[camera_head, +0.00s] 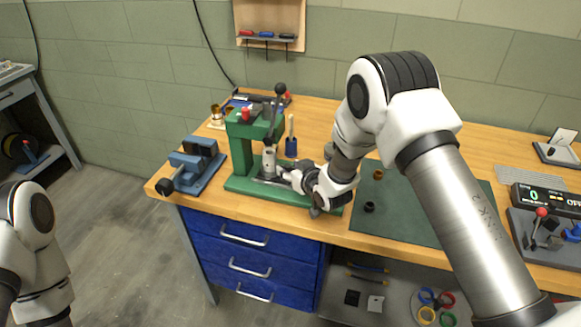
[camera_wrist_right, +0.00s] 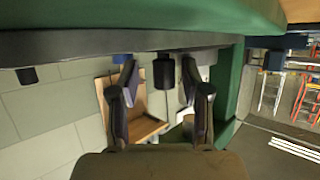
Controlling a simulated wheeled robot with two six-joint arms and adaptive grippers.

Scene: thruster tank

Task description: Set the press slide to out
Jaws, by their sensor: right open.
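The green press (camera_head: 240,150) stands on the workbench, left of centre in the head view. Its grey slide (camera_head: 268,182) lies low on the green base, partly hidden by my right gripper and arm. My right gripper (camera_head: 284,174) is at the front right of the press, close to the slide. In the right wrist view the right gripper (camera_wrist_right: 160,92) is open. A dark cylindrical knob (camera_wrist_right: 164,72) shows between its fingers, below a long grey bar (camera_wrist_right: 70,45); I cannot tell whether they touch. My left gripper is out of view.
A blue vise (camera_head: 195,167) stands left of the press. A dark green mat (camera_head: 400,215) with small brown and black parts lies to the right. A blue cup (camera_head: 291,147) stands behind. Blue drawers (camera_head: 245,250) are below the bench's front edge.

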